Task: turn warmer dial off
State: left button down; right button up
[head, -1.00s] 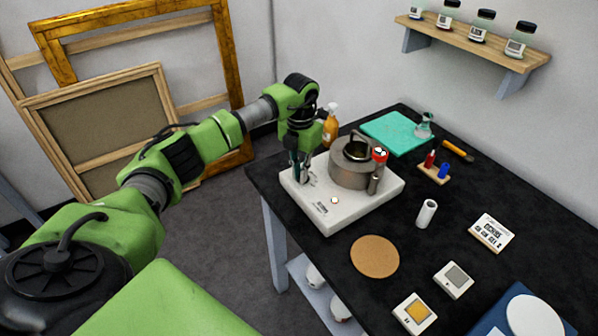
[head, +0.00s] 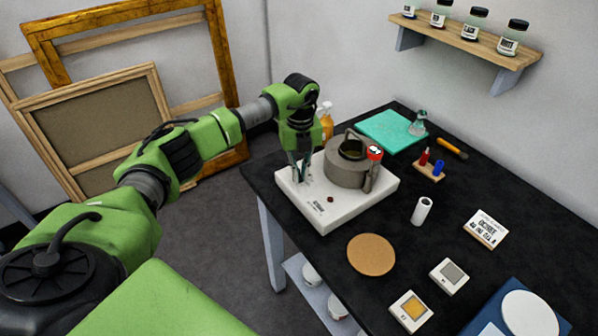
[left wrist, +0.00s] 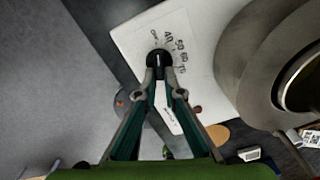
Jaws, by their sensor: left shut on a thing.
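The warmer (head: 350,212) is a white slab at the table's left corner with a grey metal pot (head: 345,178) on it. My left gripper (head: 300,178) points down at the warmer's left end. In the left wrist view, the fingers (left wrist: 160,68) are shut on the black dial (left wrist: 159,58), next to printed numbers and an "OFF" mark. The fingers partly cover the dial; I cannot read its pointer surely. The small indicator light (head: 330,199) on the warmer is dark red; it also shows in the left wrist view (left wrist: 197,109). My right gripper is not in view.
A red-and-white gauge (head: 375,153) stands at the pot's side. An orange bottle (head: 326,118) is behind my gripper.

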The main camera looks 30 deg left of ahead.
aim_at(300, 176)
pick_arm(q)
jog(key=shift+w+r+n, duration=0.15)
jog(key=shift+n, duration=0.55)
jog(key=c, duration=2.2)
grip_release()
jog(key=shift+o, duration=0.2)
notch_tip(300, 176, up, 12)
